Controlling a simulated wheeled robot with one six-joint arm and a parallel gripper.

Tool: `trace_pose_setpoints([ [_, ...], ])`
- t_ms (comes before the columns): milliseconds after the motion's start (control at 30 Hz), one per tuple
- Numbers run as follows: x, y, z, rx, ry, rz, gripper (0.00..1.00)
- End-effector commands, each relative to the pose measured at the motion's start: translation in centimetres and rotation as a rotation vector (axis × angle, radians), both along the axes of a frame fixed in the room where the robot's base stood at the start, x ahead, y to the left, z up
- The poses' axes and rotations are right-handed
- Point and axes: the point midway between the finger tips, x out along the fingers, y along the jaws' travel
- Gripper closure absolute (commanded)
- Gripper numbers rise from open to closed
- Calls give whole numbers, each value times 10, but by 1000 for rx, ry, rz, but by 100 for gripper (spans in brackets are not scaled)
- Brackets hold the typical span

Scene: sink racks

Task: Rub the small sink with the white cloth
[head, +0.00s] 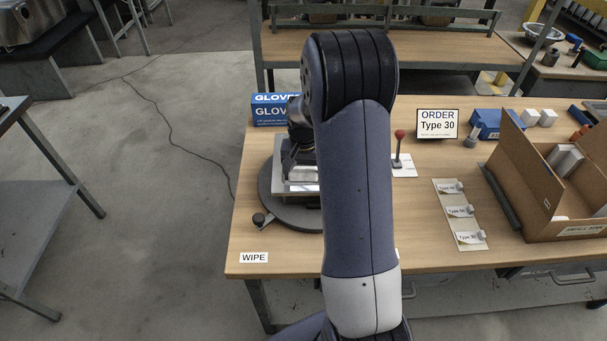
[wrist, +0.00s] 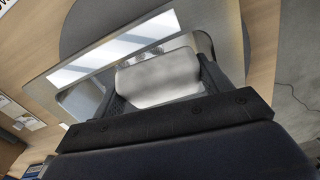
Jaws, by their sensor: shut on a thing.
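The small sink is a pale metal piece with a flat rim; in the head view its rim (head: 296,188) shows on a dark round plate, left of my arm. In the wrist view the sink's rim (wrist: 58,88) runs across the upper left, and its basin lies below my fingers. My gripper (wrist: 160,86) is shut on the white cloth (wrist: 158,74), a pale folded pad between the two dark fingers. The cloth is over or in the basin; I cannot tell whether it touches the metal. In the head view my arm hides the cloth and much of the sink.
The dark round plate (head: 282,216) has a small knob at its front left. A blue glove box (head: 270,112) stands behind. To the right are a red-topped lever (head: 399,148), an order sign (head: 437,124), a label strip (head: 460,215) and a cardboard box (head: 535,190). A WIPE label (head: 254,258) marks the front left.

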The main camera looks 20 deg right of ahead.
Motion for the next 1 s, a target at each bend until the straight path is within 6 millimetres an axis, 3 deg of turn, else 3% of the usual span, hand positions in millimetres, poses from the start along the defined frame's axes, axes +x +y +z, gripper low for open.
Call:
trace_pose_setpoints([
  [267,0,0,1,-1,-1,0,63],
  [633,0,0,30,-1,-2,0,63],
  [1000,0,0,31,-1,-1,0,64],
])
